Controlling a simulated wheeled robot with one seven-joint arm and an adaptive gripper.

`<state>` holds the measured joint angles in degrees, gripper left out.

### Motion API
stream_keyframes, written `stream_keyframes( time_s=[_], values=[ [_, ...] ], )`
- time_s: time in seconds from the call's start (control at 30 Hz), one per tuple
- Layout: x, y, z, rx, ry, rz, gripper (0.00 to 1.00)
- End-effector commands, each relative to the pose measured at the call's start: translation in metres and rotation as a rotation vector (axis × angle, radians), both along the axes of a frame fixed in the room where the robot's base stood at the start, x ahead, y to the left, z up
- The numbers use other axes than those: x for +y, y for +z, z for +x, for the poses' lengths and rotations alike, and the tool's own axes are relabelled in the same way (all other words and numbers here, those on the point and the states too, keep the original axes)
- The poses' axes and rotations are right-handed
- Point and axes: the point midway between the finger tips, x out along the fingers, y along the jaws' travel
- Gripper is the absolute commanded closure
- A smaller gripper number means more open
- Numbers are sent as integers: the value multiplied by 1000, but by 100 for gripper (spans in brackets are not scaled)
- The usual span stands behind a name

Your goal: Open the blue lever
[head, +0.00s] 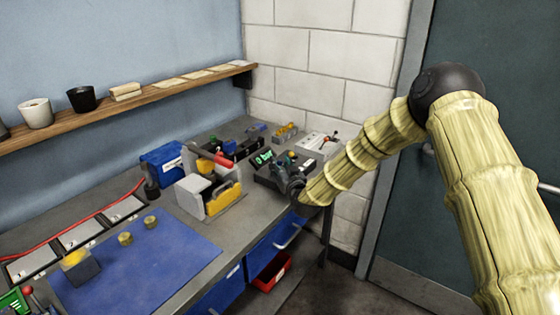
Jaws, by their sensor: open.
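I cannot make out a blue lever for certain in the head view. My gripper (284,168) is small and dark in the picture, at the end of my arm over the right part of the workbench. It is open, and nothing shows between its fingers. It is in front of a dark device with a green display (264,157), hiding part of it. I cannot tell whether it touches the device. Left of it is a grey and yellow unit (222,198) with a red handle (220,159). A pale box with a red-tipped lever (322,143) stands behind my gripper.
A blue box (160,165) stands near the wall. A blue mat (160,265) with two small brass-coloured cylinders covers the bench's left part. A shelf (150,98) with cups runs above. Below the bench is a red bin (271,272); a door (500,100) is at right.

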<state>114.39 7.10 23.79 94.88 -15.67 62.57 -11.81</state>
Motion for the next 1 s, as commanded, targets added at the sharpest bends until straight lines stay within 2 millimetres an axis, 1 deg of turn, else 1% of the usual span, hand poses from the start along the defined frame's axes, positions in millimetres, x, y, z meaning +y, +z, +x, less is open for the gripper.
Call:
stream_keyframes(
  time_s=[0.1, 0.2, 0.5, 0.57, 0.7, 0.73, 1.0],
  values=[
    [3, 1, 9, -1, -1, 0, 60],
    [4, 0, 12, 0, -1, 0, 60],
    [3, 0, 14, 0, -2, 0, 60],
    [3, 0, 14, 0, -2, 0, 71],
    [3, 0, 14, 0, -2, 0, 96],
    [3, 0, 13, 0, -2, 0, 100],
    [0, 1, 14, 2, -5, -4, 100]
  ],
)
